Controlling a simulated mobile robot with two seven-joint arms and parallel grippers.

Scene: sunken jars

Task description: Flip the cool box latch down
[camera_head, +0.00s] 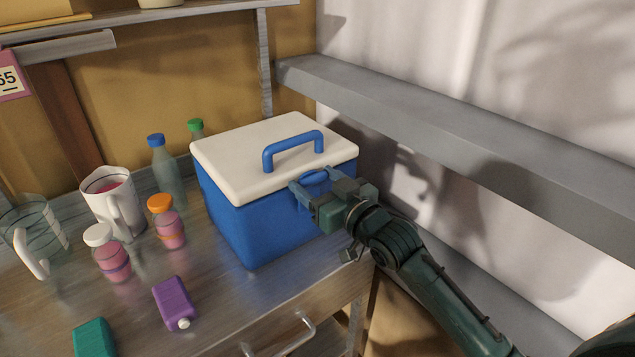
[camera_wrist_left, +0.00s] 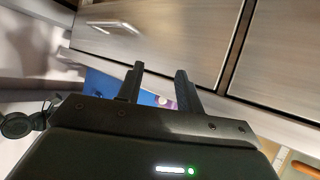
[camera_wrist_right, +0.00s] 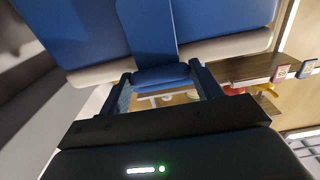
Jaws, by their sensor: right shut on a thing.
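The cool box (camera_head: 245,225) is blue with a white lid (camera_head: 262,150) and a blue carry handle (camera_head: 292,146), and the lid sits on it. Its blue latch (camera_head: 316,177) is on the side facing my right arm, near the lid's edge. My right gripper (camera_head: 311,182) is shut on the latch, with a finger on each side of it. In the right wrist view, the latch (camera_wrist_right: 160,78) shows between the fingers. My left gripper (camera_wrist_left: 160,70) is open and empty in the left wrist view, in front of a drawer; the head view does not show it.
The cool box stands on a metal counter (camera_head: 215,290). Left of it are two bottles (camera_head: 167,172), a white pitcher (camera_head: 112,205), pink jars (camera_head: 170,229), a glass jug (camera_head: 35,235), a purple carton (camera_head: 174,302) and a teal block (camera_head: 94,339). A grey wall ledge (camera_head: 450,130) runs behind the right arm.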

